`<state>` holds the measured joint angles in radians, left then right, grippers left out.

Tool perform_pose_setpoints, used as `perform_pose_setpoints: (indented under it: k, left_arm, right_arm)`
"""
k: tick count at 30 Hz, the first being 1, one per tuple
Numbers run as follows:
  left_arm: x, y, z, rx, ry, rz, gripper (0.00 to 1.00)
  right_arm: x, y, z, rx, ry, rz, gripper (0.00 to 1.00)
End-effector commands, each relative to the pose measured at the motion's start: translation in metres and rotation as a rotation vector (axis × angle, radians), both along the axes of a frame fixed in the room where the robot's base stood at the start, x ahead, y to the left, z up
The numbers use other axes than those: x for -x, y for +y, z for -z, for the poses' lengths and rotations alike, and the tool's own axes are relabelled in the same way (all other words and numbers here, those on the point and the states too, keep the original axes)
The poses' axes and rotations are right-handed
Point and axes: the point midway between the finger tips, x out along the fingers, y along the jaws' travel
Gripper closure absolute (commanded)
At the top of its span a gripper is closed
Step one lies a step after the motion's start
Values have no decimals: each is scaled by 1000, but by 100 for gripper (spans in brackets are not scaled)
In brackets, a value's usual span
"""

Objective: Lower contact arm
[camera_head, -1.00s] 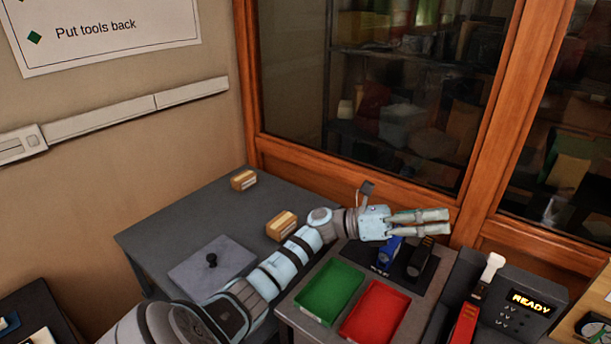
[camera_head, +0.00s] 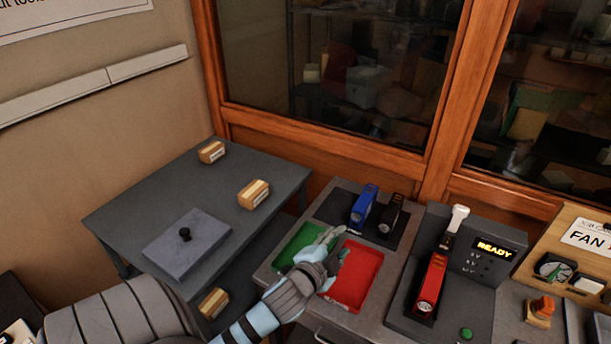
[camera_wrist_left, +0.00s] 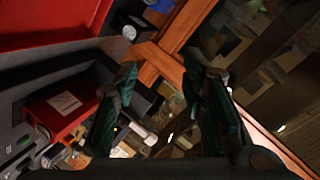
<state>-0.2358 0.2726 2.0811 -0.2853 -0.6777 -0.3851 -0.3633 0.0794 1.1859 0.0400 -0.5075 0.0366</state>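The tester (camera_head: 400,310) is a dark stand with a lit READY display (camera_head: 494,249) on the right of the head view. A red torch-like unit (camera_head: 432,278) lies in it. A contact arm with a white handle (camera_head: 458,214) stands raised at its back end. In the left wrist view a red body with a pale label (camera_wrist_left: 60,108) shows at the left, and a pale rod-like piece (camera_wrist_left: 140,132) between the fingers is hard to identify. My left gripper (camera_head: 335,246) is open and empty above the green and red trays, left of the tester. My right gripper is out of view.
A green tray (camera_head: 291,246) and a red tray (camera_head: 357,290) lie left of the tester. A fan panel (camera_head: 582,246) is at the right. The wood-framed glass cabinet (camera_head: 330,148) bounds the back.

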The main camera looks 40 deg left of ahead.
Motion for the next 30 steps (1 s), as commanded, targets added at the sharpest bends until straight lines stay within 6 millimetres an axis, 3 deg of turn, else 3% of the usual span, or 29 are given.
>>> perform_pose_setpoints:
  k: [9,18,23,30]
  left_arm:
    - [70,-15,61,276,262,-164,62]
    - [129,-32,104,452,463,-289,62]
    - [142,-36,111,481,506,-316,62]
    - [143,-36,112,484,510,-320,62]
  right_arm:
    - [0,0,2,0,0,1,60]
    - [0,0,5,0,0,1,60]
    - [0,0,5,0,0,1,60]
    - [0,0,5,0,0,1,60]
